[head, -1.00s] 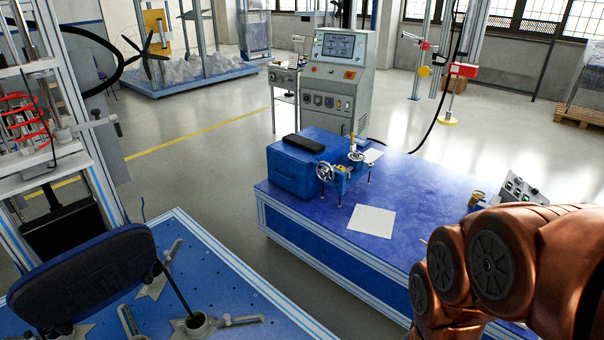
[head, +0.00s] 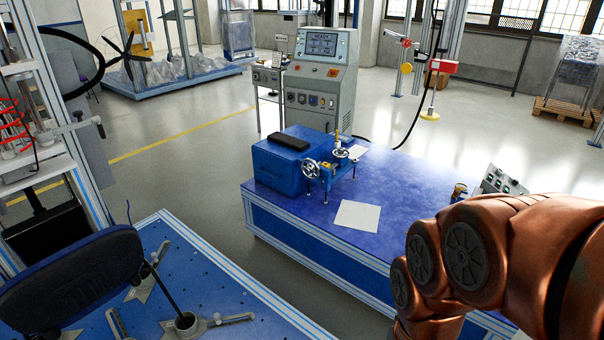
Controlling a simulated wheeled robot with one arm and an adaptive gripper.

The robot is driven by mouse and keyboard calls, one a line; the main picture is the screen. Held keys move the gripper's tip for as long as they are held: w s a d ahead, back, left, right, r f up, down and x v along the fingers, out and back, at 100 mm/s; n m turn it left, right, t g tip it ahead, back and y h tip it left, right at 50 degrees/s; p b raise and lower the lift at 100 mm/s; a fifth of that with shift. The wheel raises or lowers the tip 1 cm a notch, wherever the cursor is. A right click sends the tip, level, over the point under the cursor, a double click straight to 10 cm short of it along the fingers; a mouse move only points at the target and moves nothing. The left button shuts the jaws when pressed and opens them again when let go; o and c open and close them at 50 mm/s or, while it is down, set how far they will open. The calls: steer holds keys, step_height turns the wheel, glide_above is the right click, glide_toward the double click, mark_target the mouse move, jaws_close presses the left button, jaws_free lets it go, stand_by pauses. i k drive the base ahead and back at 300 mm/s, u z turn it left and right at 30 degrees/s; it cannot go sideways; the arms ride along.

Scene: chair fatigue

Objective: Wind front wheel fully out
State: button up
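A small blue fixture (head: 327,174) stands on the blue bench, beside a blue box. A silver spoked handwheel (head: 311,169) is on its front left side, facing me. A second, smaller wheel (head: 341,153) lies flat on top, with a yellow-brown post rising by it. How far the front wheel is wound cannot be told at this size. My copper-coloured arm fills the lower right of the head view, well to the right of the fixture. My gripper is outside the picture.
The blue bench (head: 290,222) bears a blue box (head: 278,166) with a black pad, a white sheet (head: 357,215) and a small switch box (head: 499,181) at right. A console (head: 320,82) stands behind. A blue table (head: 215,280) with a chair back (head: 72,278) is front left. Grey floor between is open.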

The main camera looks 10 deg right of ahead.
mark_target(310, 168)
steer(key=u, duration=0.55)
steer(key=k, duration=1.25)
steer(key=z, duration=0.1)
steer(key=i, duration=0.55)
steer(key=z, duration=1)
steer(key=i, duration=1.7)
steer(key=u, duration=1.3)
steer(key=i, duration=0.4)
steer(key=u, duration=0.45)
